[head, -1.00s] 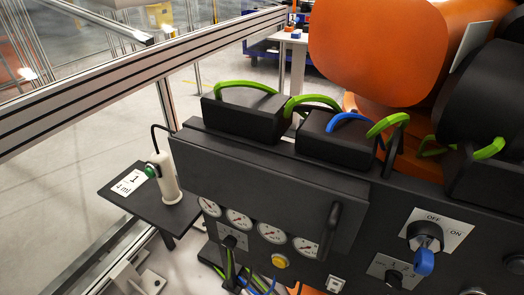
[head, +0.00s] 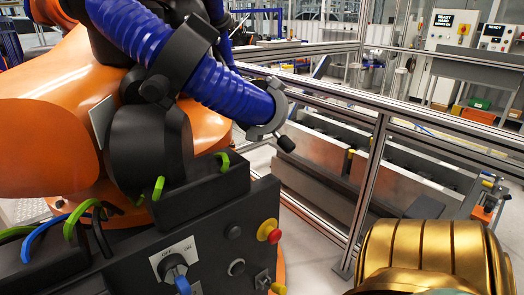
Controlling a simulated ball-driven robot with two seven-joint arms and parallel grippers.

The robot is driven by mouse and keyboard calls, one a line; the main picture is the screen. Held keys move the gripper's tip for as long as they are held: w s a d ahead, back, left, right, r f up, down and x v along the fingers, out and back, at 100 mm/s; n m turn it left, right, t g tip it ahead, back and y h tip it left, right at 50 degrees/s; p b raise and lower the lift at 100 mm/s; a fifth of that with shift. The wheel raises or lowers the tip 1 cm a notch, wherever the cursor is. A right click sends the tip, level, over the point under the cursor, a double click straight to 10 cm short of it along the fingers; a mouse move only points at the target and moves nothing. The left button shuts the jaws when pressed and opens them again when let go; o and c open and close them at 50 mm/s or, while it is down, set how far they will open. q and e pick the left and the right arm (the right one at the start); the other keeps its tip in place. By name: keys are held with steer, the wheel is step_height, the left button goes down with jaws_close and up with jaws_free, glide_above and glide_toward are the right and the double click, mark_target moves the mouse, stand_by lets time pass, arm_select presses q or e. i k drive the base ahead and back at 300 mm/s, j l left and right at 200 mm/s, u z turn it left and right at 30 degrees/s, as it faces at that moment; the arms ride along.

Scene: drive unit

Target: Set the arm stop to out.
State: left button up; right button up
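A red mushroom button on a yellow collar (head: 268,230) sits at the upper right of the dark control panel (head: 130,275) in the head view. It looks like the arm stop, but I read no label on it. Whether it is pressed in or out I cannot tell. Neither gripper's fingers show in the view.
A large orange robot arm (head: 60,140) with a blue ribbed hose (head: 155,45) stands behind the panel. A metal rail fence (head: 373,180) runs behind on the right. A small yellow part (head: 279,288) is at the panel's lower right.

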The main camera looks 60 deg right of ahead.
mark_target(274, 235)
steer(key=z, duration=1.8)
